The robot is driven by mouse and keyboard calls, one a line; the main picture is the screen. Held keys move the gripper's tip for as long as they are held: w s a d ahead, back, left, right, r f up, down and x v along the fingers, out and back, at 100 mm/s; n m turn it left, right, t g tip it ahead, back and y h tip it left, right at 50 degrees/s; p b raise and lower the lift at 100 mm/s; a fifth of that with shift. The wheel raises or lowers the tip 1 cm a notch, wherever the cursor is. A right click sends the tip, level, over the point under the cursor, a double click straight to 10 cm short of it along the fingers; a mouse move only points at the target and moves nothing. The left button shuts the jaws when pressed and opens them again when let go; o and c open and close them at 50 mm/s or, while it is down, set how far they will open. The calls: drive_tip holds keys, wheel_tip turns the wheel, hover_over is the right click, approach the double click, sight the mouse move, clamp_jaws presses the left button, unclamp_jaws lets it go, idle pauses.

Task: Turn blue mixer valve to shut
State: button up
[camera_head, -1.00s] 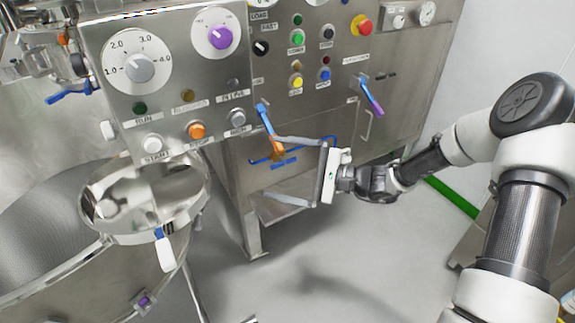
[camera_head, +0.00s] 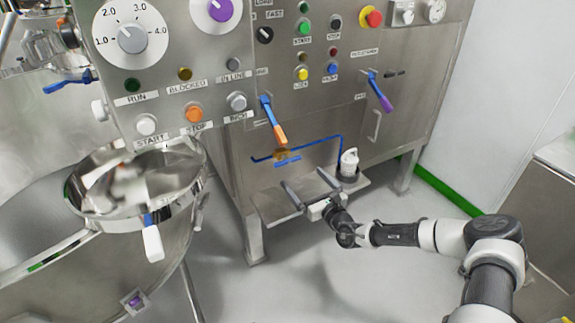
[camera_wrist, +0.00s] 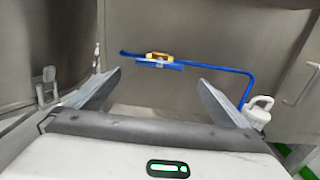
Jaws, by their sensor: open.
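A blue pipe (camera_head: 340,146) runs along the lower front of the steel cabinet. On it sits a small brass valve with a blue bar handle (camera_head: 288,162). In the wrist view the blue handle (camera_wrist: 160,65) lies nearly level, roughly in line with the pipe, with brass above it. My gripper (camera_head: 302,177) is open and empty, in front of and below the valve over a low steel shelf. In the wrist view its two fingers (camera_wrist: 160,78) spread either side of the handle, which appears beyond them, apart.
A blue lever with an orange end (camera_head: 272,121) hangs just above the valve. A blue lever with a purple end (camera_head: 380,92) is further right. A white container (camera_head: 348,164) stands on the shelf (camera_head: 275,206) right of my gripper. A steel vessel (camera_head: 90,260) fills the left.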

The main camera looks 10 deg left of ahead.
sight(289, 162)
drive_tip(key=b+x, duration=0.3)
drive_tip(key=x, duration=0.7)
drive_tip(key=shift+w+a+f+b, duration=0.15)
drive_tip(key=shift+b, duration=0.2)
drive_tip(key=shift+x, duration=0.75)
drive_tip(key=shift+c, duration=0.3)
drive_tip(key=c, duration=0.9)
drive_tip(key=shift+o, duration=0.2)
